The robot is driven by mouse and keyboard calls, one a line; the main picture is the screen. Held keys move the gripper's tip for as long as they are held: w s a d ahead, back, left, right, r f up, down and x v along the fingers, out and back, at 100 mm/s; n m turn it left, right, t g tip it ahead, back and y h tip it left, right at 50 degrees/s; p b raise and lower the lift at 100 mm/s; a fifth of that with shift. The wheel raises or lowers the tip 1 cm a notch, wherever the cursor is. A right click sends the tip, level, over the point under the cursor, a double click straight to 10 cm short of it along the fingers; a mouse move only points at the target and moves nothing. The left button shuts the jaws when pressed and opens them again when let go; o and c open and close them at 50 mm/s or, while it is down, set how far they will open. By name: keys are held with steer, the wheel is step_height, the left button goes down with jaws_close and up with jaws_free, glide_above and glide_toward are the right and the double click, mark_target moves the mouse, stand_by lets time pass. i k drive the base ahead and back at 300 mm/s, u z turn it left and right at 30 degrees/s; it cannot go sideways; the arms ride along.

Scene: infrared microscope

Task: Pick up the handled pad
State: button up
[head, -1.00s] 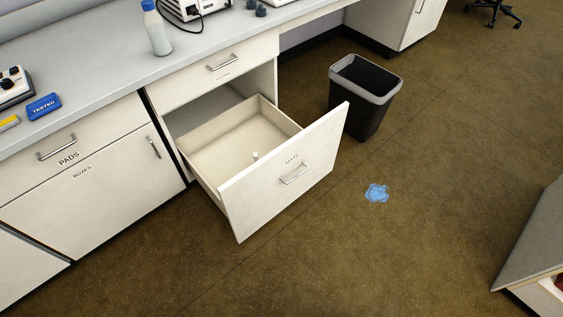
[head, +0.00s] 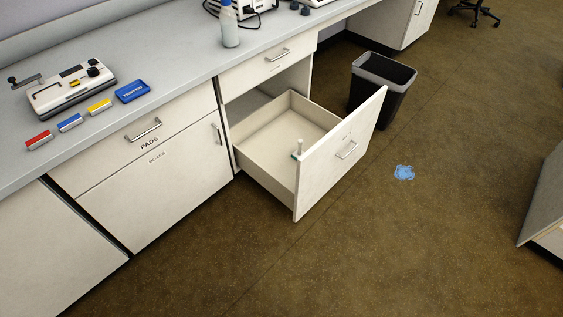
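A small upright white handle (head: 299,146) with a bit of teal at its foot shows inside the open drawer (head: 262,136), close against the inner side of its front panel. It looks like the handled pad, but the panel hides most of its base. The drawer is pulled well out below the bench, and the rest of its floor looks bare. My gripper is not in view.
The bench top (head: 180,65) holds a device with a lever (head: 72,88), coloured blocks (head: 70,122), a blue TESTED block (head: 132,91) and a bottle (head: 229,27). A black bin (head: 378,92) stands behind the drawer. A blue patch (head: 404,172) lies on open floor.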

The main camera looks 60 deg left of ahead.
mark_target(296, 155)
steer(key=z, duration=0.05)
steer(key=k, duration=0.1)
steer(key=u, duration=1.95)
steer(key=i, duration=0.55)
steer(key=u, duration=0.7)
steer(key=i, duration=0.5)
steer(key=u, duration=0.5)
steer(key=i, duration=1.1)
steer(key=z, duration=0.6)
